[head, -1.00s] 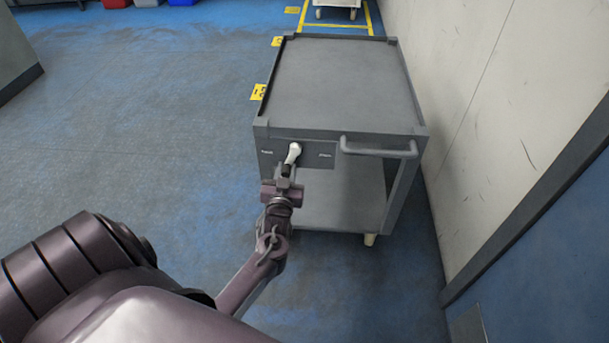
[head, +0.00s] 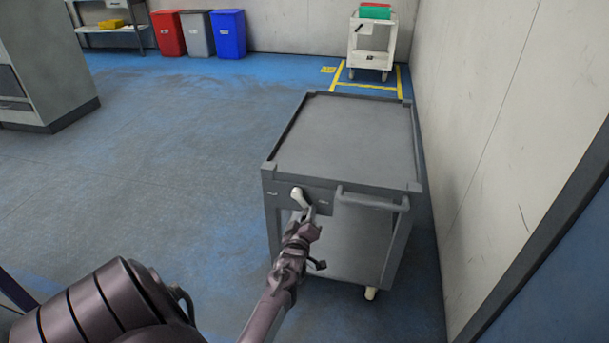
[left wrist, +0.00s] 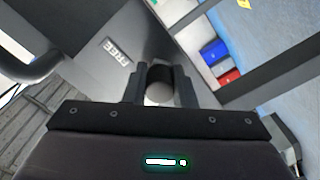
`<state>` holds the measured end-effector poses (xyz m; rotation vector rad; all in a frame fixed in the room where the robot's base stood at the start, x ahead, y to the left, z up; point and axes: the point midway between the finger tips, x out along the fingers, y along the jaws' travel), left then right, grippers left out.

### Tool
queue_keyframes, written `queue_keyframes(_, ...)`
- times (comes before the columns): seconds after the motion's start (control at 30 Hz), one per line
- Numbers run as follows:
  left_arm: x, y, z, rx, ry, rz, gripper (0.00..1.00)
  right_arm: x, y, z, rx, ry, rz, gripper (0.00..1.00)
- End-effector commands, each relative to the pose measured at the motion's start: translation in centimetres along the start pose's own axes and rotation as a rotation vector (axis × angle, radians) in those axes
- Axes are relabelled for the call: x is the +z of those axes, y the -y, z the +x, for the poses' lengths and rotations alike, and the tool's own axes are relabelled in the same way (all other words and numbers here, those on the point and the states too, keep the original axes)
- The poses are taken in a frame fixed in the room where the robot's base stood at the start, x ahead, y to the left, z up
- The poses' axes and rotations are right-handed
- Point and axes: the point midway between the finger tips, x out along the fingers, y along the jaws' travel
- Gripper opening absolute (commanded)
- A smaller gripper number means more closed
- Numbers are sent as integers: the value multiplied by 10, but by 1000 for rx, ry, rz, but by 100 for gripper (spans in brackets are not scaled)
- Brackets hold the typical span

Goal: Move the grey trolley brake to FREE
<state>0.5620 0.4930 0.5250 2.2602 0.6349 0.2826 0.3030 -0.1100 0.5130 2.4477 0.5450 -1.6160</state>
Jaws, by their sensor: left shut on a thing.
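The grey trolley (head: 350,135) stands at the centre of the head view, with a brake panel on its near end. The white brake lever (head: 297,196) slants down and to the right from its pivot. My left gripper (head: 308,213) is shut on its lower end, partly hiding it. In the left wrist view the lever's rounded end (left wrist: 160,90) sits between the two fingers of my left gripper (left wrist: 160,88). The FREE label (left wrist: 117,52) shows beside the fingers, on the trolley handle's side. The head view's labels are too small to read. My right gripper is not in view.
The trolley's handle (head: 370,200) is right of the lever. A pale wall (head: 475,130) runs close along the right. A white trolley (head: 372,50) stands at the back in yellow floor markings. Red, grey and blue bins (head: 228,35) are at back left. The floor to the left is clear.

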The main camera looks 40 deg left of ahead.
Motion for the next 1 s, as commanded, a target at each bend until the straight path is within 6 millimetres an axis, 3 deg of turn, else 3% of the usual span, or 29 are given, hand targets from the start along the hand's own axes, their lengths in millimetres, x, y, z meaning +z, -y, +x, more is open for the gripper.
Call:
queue_keyframes(0.4,7,-11,-2,-7,9,-196,0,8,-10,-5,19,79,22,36)
queue_keyframes(0.97,7,-14,-1,-2,9,-224,0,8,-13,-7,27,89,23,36)
queue_keyframes(1.0,7,-14,-1,-2,9,-223,30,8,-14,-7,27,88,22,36)
